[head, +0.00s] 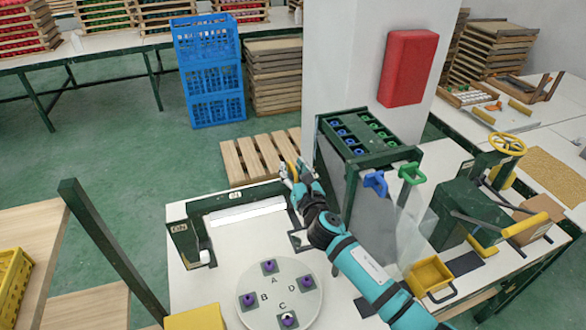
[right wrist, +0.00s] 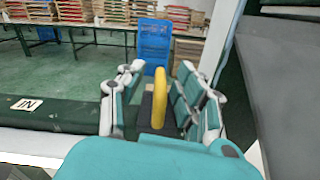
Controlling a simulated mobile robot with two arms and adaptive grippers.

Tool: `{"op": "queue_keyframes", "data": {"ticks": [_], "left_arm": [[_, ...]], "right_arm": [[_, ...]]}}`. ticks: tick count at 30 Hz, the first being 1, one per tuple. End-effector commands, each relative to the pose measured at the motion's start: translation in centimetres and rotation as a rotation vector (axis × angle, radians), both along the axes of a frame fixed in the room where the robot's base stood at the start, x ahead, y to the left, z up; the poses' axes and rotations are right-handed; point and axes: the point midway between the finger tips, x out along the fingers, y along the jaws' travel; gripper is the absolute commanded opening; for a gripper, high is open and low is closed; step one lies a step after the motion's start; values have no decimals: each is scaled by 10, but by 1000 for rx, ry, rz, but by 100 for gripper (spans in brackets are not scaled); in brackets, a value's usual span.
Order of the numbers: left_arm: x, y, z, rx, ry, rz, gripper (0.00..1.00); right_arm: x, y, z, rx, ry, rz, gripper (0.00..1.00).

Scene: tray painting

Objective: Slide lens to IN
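A yellow upright handle (right wrist: 159,98) on a dark block shows between the fingers of my right gripper (right wrist: 160,105) in the right wrist view. The fingers are spread, with a gap on each side of the handle. In the head view my right gripper (head: 294,172) is at the right end of a dark green rail (head: 262,190) along the back of the white table. A small white IN label (head: 236,195) is on the rail to its left; it also shows in the right wrist view (right wrist: 27,104). The lens itself is not clearly visible. My left gripper is not in view.
A round white plate (head: 250,277) with purple knobs and letters stands in front. A dark green rack (head: 349,165) and a pillar (head: 330,60) are close on the right. A wooden pallet (head: 250,160) lies on the floor behind. The rail's left stretch looks clear.

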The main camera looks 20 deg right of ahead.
Motion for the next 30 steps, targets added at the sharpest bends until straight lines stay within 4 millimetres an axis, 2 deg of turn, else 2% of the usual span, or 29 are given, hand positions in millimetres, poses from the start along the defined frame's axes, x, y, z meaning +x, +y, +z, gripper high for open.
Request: {"op": "queue_keyframes", "data": {"ticks": [6,14,26,30], "left_arm": [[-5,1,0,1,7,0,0],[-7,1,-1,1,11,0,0],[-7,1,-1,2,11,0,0],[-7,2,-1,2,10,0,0]], "right_arm": [[0,0,0,0,0,0,34],[0,0,0,0,0,0,0],[0,0,0,0,1,-1,0],[0,13,-1,4,2,2,0]]}}
